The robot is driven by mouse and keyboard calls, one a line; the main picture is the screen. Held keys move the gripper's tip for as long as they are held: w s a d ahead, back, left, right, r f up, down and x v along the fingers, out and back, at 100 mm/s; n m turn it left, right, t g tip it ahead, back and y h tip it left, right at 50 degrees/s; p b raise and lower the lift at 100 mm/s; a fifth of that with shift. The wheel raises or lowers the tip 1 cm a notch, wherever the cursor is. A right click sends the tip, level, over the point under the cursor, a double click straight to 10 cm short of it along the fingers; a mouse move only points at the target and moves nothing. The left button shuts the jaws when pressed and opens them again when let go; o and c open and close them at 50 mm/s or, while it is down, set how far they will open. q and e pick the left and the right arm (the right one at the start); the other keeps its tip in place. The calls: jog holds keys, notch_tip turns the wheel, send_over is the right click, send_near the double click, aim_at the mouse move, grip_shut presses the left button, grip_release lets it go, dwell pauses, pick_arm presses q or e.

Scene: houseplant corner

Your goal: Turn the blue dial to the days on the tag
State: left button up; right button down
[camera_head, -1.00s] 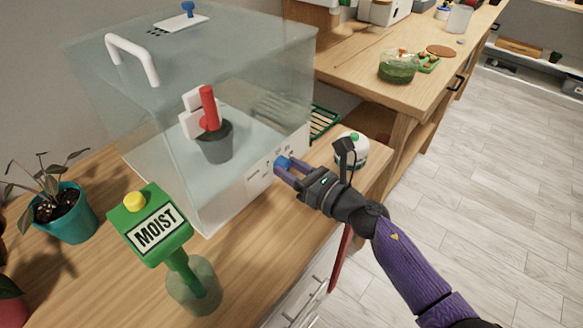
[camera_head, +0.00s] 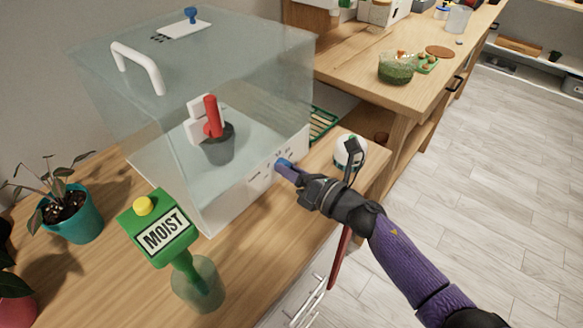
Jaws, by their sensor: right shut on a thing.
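The blue dial (camera_head: 281,162) sits on the white front panel (camera_head: 268,177) of the clear box, at its lower right. The marks around the dial are too small to read. Inside the clear box (camera_head: 110,110) stands a dark pot (camera_head: 218,150) with a white tag (camera_head: 196,125) and a red piece (camera_head: 212,115); I cannot read any days on the tag. My left gripper is not in view.
A plant in a teal pot (camera_head: 75,218) is at the left. A white round object (camera_head: 350,150) with a green top is behind my right wrist.

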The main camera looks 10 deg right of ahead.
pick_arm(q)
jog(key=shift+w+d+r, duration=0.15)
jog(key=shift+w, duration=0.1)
pick_arm(e)
jog(key=shift+m, duration=0.5)
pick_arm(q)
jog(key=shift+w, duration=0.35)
